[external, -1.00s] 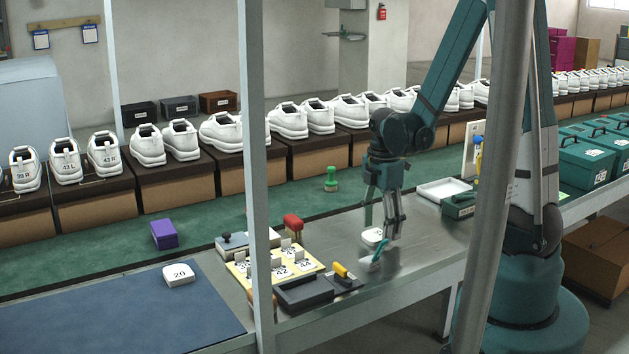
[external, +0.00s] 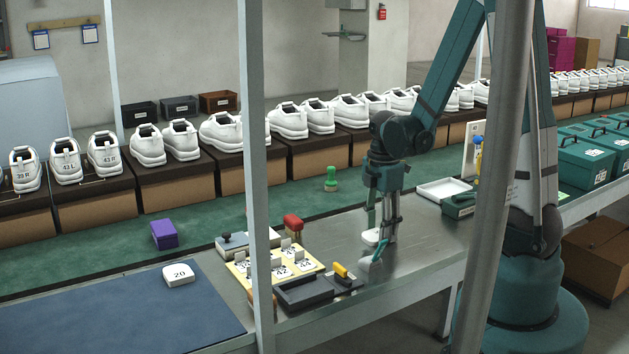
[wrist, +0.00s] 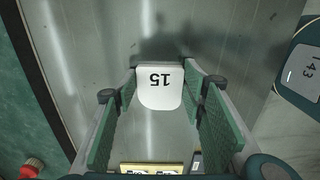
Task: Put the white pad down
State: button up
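In the external view the pad (external: 371,238) is low at the steel table (external: 345,228), partly hidden by my gripper (external: 381,238). I cannot tell whether it rests on the table or hangs just above it. My fingers point down and reflect in the steel.
A yellow card board (external: 240,272), dark tray (external: 303,292) and yellow-handled stamp (external: 342,272) stand left of my gripper. A white tray (external: 443,188) is behind right. Steel around the pad is clear.

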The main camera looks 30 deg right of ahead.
jog(key=shift+c, duration=0.3)
notch_tip(320, 180, up, 10)
jog(key=p, duration=0.3)
dwell(0.5)
dwell(0.9)
jog(key=w+f+m, duration=0.1)
jog(key=w+m, duration=0.4)
jog(key=w, duration=0.4)
jog(key=w+a+f+m, duration=0.1)
jog(key=w+m, duration=0.5)
jog(key=w, duration=0.4)
jog(key=w+f+m, duration=0.1)
jog(key=w+m, duration=0.5)
jog(key=w, duration=0.4)
jog(key=shift+w+a+f, duration=0.15)
jog(key=shift+a+f, duration=0.15)
jog(key=shift+f, duration=0.1)
jog(key=shift+w+f+m, duration=0.25)
jog(key=shift+w+m, duration=0.25)
jog(key=shift+w, duration=0.25)
jog(key=shift+r, duration=0.15)
